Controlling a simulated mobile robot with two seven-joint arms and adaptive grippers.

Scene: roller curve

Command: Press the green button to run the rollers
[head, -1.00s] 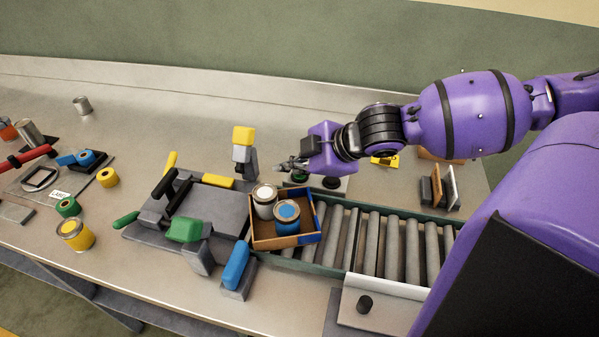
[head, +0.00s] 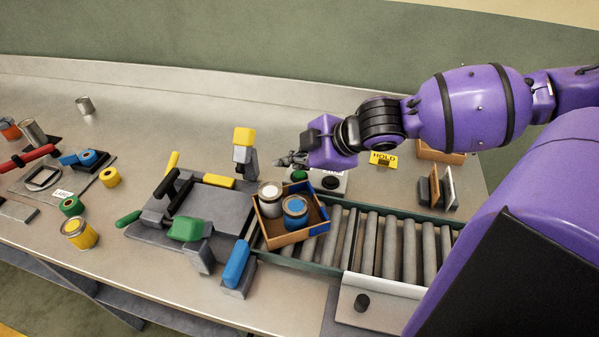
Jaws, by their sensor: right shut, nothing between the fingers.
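The green button (head: 299,175) sits on a pale button box behind the rollers, with a black knob (head: 330,182) beside it. My right gripper (head: 280,161) is shut and empty. It points left and appears above and just behind the green button, apart from it. The rollers (head: 387,243) run from the lower right toward the left. A cardboard tray (head: 284,239) sits at their left end, next to the grey platform. It holds a white-topped can (head: 270,194) and a blue-topped can (head: 295,208). My left gripper is not in view.
A grey platform (head: 215,207) with coloured handles stands left of the tray. A yellow-topped post (head: 244,143) stands left of my right gripper. A yellow HOLD sign (head: 383,158) and a small rack (head: 440,188) stand behind the rollers. Several cans and tape rolls lie at left.

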